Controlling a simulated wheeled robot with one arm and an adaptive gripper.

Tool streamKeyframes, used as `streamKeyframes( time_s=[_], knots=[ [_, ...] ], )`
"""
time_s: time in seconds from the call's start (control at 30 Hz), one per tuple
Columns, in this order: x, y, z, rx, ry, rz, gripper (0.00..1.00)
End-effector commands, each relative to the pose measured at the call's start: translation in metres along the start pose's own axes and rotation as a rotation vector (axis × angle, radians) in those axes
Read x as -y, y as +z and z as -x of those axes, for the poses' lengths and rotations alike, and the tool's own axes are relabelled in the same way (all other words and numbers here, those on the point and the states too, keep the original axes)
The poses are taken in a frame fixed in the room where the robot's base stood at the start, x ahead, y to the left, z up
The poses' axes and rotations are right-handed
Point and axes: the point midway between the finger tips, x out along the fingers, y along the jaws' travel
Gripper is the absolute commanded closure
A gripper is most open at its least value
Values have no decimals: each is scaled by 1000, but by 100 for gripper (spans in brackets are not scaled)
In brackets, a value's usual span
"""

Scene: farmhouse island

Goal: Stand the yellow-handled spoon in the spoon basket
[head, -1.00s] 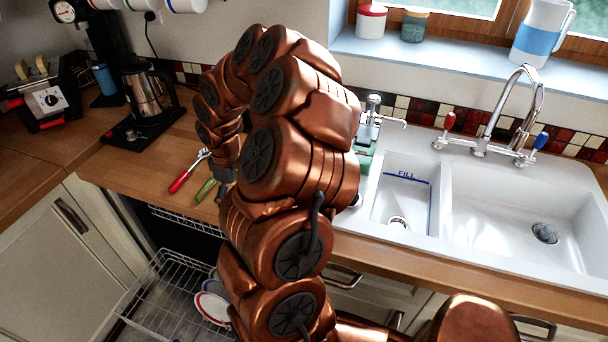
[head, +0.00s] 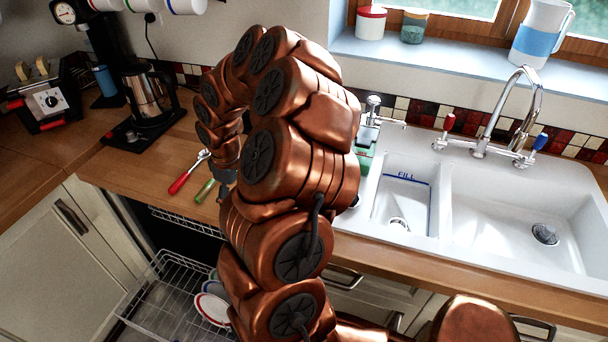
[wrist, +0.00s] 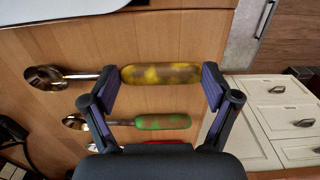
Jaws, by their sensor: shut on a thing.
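The yellow-handled spoon lies across the wrist view, its mottled yellow-brown handle (wrist: 160,74) between the two fingers of my gripper (wrist: 160,82) and its metal bowl (wrist: 45,78) to the left. My gripper is shut on this handle, with the fingers towards its two ends. The spoon is over the wooden counter; I cannot tell whether it touches it. In the head view my arm hides the yellow-handled spoon and most of my gripper (head: 226,176). I cannot make out the spoon basket in either view.
A green-handled spoon (head: 205,190) and a red-handled spoon (head: 180,182) lie on the counter beside my gripper. Below is a pulled-out wire rack (head: 165,292) with plates. A kettle (head: 147,95) stands behind left; the white sink (head: 500,215) is at right.

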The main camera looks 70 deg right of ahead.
Motion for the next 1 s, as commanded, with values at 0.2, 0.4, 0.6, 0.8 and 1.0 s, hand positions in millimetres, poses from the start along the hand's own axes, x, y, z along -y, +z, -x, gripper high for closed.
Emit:
streamKeyframes(
  time_s=[0.2,0.4,0.6,0.8,1.0],
  knots=[
    [3,1,-4,7,-10,1,71],
    [3,2,-5,8,-11,1,71],
    [3,2,2,8,-10,1,72],
    [2,1,13,6,-7,1,72],
    [2,1,24,5,-6,1,72]
  ],
)
